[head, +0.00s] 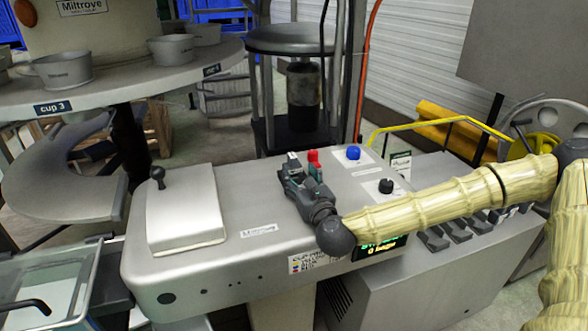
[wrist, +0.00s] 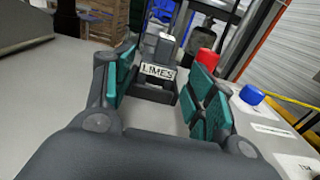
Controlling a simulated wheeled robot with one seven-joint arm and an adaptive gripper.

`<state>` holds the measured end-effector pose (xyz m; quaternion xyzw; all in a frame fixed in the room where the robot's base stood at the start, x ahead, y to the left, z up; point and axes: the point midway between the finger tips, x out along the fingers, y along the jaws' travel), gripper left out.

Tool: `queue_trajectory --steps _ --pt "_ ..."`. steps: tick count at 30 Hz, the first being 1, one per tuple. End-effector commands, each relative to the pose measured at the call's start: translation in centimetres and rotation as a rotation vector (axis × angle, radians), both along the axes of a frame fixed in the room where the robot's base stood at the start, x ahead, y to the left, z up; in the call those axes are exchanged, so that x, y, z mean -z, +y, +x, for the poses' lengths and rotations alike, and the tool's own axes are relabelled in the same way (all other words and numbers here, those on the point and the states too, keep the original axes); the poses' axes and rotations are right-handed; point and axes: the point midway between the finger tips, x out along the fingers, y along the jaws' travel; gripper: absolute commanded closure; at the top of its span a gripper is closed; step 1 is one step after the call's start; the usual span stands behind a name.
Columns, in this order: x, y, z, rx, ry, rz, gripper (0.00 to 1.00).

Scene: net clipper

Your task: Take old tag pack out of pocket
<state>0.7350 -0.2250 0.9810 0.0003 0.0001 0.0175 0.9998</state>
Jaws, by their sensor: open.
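A small dark holder (wrist: 152,92) stands on the grey machine top, with a white label reading LIMES (wrist: 157,72) on its near side. A pale block-like piece (wrist: 166,44) shows at its top; I cannot tell whether this is the tag pack. In the head view the pale piece (head: 292,156) shows just beyond my gripper (head: 303,177). My gripper (wrist: 163,85) is open and empty, its green-padded fingers low over the machine top. In the wrist view the holder appears between the fingers, further out; contact does not show.
A red knob (head: 313,156) stands close by the right finger. A blue knob (head: 353,152), a black knob (head: 386,186) and a green-and-white card (head: 400,163) are further right. A raised metal cover (head: 185,208) with a black knob is left. Bare machine top lies between.

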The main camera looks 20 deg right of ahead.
Motion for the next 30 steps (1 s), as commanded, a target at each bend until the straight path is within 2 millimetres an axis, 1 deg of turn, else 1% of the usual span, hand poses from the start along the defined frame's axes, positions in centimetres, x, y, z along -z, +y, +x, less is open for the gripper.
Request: queue_trajectory --steps 6,9,13,20,21,23,24,26,27,30 --pt "-0.2 0.1 3.1 0.002 -0.001 -0.001 0.45" --pt "-0.1 0.1 4.2 0.002 0.000 -0.001 0.45" --pt "-0.1 0.1 5.0 0.001 0.000 0.000 0.45" --pt "0.0 0.1 5.1 0.001 0.000 0.000 0.45" --pt "0.0 0.1 5.1 0.001 0.000 0.000 0.48" --pt "0.0 0.1 5.1 0.001 0.000 0.000 0.59" --pt "0.0 0.1 5.1 0.001 0.000 0.000 0.67" --pt "-0.1 0.1 5.1 0.001 0.000 0.000 0.77" --pt "0.0 0.1 5.1 0.001 0.000 0.000 0.81" --pt "-0.1 0.1 5.1 0.001 -0.001 0.000 0.81"
